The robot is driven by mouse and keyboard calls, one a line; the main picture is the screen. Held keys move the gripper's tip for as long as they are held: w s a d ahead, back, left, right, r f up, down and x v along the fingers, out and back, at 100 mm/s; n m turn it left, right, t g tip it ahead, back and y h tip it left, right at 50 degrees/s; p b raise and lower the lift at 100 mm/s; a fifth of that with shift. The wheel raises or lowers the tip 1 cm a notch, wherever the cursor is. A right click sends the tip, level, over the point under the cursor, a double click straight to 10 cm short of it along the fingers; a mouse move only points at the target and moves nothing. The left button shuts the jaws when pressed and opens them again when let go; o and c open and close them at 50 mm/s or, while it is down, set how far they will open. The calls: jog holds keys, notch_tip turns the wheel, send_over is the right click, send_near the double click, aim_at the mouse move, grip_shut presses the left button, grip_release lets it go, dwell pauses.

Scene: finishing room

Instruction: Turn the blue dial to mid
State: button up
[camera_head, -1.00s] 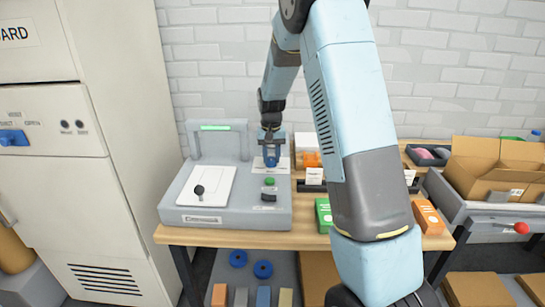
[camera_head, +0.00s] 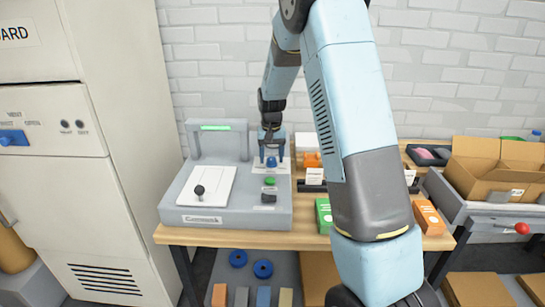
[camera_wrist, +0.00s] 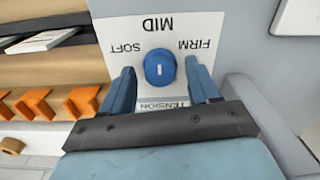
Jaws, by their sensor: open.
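The blue dial (camera_wrist: 159,68) sits on a white label plate (camera_wrist: 112,30) with SOFT, MID and FIRM around it and TENSION on the side nearer my gripper. The short white mark on the dial lies in line with MID. My gripper (camera_wrist: 160,66) is open, with one finger on each side of the dial and a gap on both sides. In the head view the dial (camera_head: 271,162) shows small below my gripper (camera_head: 271,153), at the back right of the grey machine (camera_head: 235,217).
A green button (camera_head: 270,181) and a black-knobbed lever (camera_head: 199,190) are on the same machine. Orange clips (camera_wrist: 36,103) and a white card (camera_wrist: 42,40) lie beside it. A tall cabinet (camera_head: 60,210) stands left, an open carton (camera_head: 500,170) right.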

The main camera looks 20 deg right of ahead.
aim_at(271, 158)
notch_tip(271, 158, up, 14)
jog(key=shift+f, duration=0.15)
dwell(0.4)
jog(key=s+r+n+t, duration=0.1)
jog(key=s+r, duration=0.4)
jog(key=s, duration=0.4)
jog(key=s+r+t, duration=0.2)
jog(key=s+r, duration=0.4)
jog(key=s, duration=0.2)
jog(key=s+f+n+t, duration=0.1)
jog(key=s+t, duration=0.1)
jog(key=s, duration=1.8)
jog(key=shift+s+d+f+t, duration=0.15)
jog(key=shift+s+d+t, duration=0.15)
